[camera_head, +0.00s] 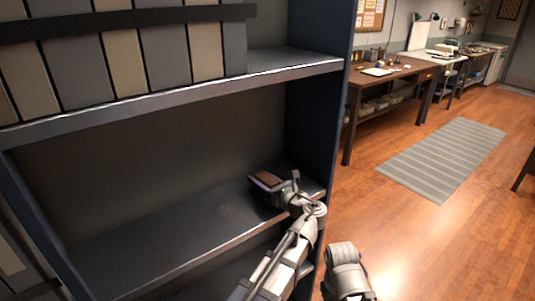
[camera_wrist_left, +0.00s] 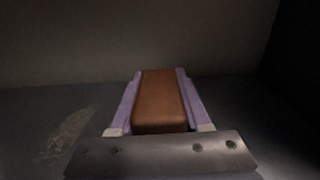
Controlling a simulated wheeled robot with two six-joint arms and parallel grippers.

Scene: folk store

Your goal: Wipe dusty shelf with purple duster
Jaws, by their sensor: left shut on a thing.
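The purple duster (camera_head: 266,179) has a brown top and purple sides. It is at the right end of the middle shelf board (camera_head: 150,232), close to the cabinet's right wall. My left gripper (camera_head: 277,187) is shut on the duster. In the left wrist view the duster (camera_wrist_left: 160,98) points away from me, with a pale fingertip at each side of its near end. A pale dusty patch (camera_wrist_left: 68,137) lies on the shelf left of the duster in that view. Whether the duster's underside touches the board is hidden.
The upper shelf (camera_head: 180,92) above holds a row of grey and beige binders (camera_head: 125,55). The middle board is otherwise bare. A wooden desk (camera_head: 385,80) and a striped rug (camera_head: 445,158) are to the right, with open floor around.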

